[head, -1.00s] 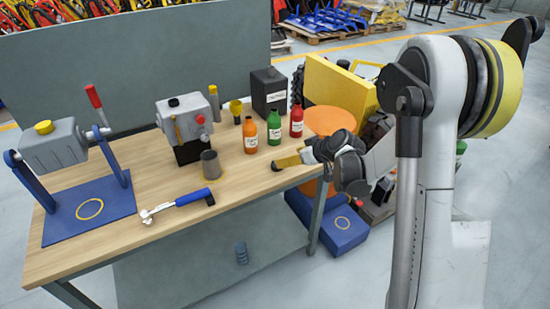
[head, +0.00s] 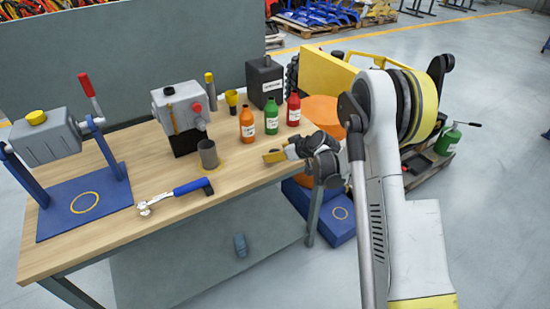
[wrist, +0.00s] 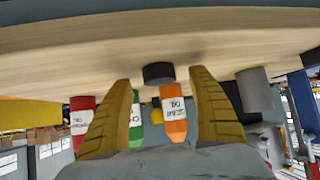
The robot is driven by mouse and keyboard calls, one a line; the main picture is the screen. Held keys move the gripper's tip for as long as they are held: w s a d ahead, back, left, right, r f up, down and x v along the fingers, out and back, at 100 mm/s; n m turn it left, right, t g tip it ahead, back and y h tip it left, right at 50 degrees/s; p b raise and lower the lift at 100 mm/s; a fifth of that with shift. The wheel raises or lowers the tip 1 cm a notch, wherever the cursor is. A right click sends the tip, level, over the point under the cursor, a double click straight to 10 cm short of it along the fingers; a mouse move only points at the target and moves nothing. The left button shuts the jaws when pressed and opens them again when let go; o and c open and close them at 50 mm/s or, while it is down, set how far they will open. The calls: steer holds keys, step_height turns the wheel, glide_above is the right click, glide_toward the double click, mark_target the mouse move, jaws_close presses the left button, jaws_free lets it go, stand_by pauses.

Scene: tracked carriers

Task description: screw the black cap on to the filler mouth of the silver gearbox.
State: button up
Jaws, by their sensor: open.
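The silver gearbox (head: 178,108) stands on a black stand on the bench, with a red knob on its side. A dark round spot shows on its top; I cannot tell whether it is the open mouth. In the wrist view, which is upside down, a black disc (wrist: 158,73), apparently the black cap, lies on the bench top. It shows between the tips of my two yellow fingers, untouched. My gripper (wrist: 160,88) is open and empty. In the head view my gripper (head: 270,157) is low over the bench's right end, in front of the bottles; the cap is not visible there.
Orange (head: 247,125), green (head: 271,118) and red (head: 293,111) bottles stand just behind my gripper. A grey cup (head: 208,154) and a blue-handled wrench (head: 178,195) are to the left. A yellow-capped unit (head: 45,135) hangs in a blue frame at far left.

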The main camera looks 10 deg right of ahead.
steer(key=shift+w+a+f, duration=0.25)
steer(key=shift+w+f, duration=0.25)
steer(key=shift+s+r, duration=0.1)
steer(key=c, duration=1.1)
